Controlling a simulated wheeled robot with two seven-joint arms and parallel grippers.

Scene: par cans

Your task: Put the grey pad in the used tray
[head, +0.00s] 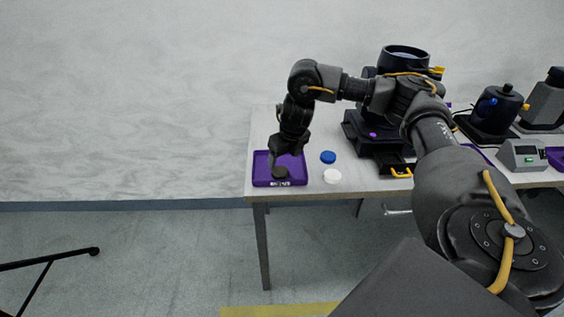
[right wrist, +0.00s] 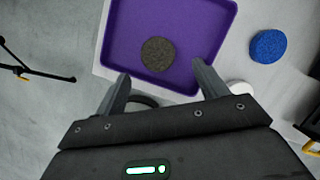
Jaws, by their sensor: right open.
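The grey pad (right wrist: 158,54) is a dark round disc lying in the purple used tray (right wrist: 190,20). In the head view the pad (head: 280,173) shows just below my gripper, inside the tray (head: 262,176) at the table's left end. My right gripper (right wrist: 160,80) is open and empty, with its fingers apart and the pad beyond the fingertips. In the head view the right gripper (head: 284,160) is over the tray. A dark curved thing shows between the fingers near the palm; I cannot tell what it is. My left gripper is not in view.
A blue pad (head: 328,157) and a white pad (head: 332,176) lie on the table right of the tray. A black machine (head: 385,130) stands behind them, with a small grey device (head: 522,155) farther right. The table's left edge is close to the tray.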

